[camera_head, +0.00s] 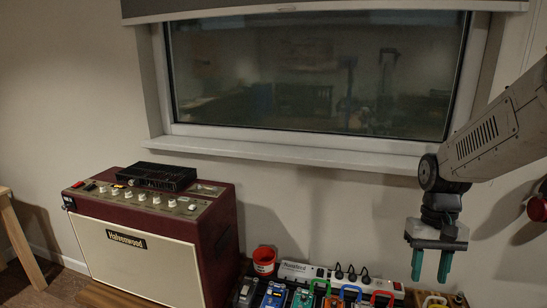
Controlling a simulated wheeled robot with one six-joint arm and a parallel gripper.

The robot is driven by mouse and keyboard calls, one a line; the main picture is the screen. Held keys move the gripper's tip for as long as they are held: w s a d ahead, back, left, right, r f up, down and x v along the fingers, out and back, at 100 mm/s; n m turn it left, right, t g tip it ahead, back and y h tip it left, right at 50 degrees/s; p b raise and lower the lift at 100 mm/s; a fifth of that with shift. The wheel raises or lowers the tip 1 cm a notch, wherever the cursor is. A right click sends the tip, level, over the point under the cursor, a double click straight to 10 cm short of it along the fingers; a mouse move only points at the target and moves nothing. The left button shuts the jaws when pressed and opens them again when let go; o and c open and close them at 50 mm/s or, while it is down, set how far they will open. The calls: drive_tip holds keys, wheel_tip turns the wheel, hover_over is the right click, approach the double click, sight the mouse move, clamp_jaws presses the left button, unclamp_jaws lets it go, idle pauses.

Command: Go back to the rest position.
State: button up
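My gripper (431,267) hangs from my arm at the right of the head view, fingers pointing down. Its two green fingertips are spread apart, with nothing visible between them. It is above the right end of the power strip and pedals, in front of the wall below the window.
A dark red amplifier (145,255) stands at left with a black box (157,176) on top. Below centre are a red cup (264,260), a white power strip (310,272) and several colourful pedals (275,295). The window sill (290,152) runs behind. A wooden leg (20,240) is far left.

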drive_tip(key=s+a+r+n+t, duration=0.1)
drive_tip(key=s+a+r+t, duration=0.1)
drive_tip(key=s+r, duration=0.3)
drive_tip(key=s+a+r+n+t, duration=0.1)
drive_tip(key=s+a+r, duration=0.3)
drive_tip(key=s, duration=0.9)
drive_tip(key=shift+s+r+t, duration=0.15)
drive_tip(key=shift+r+t, duration=0.35)
drive_tip(key=shift+r, duration=0.1)
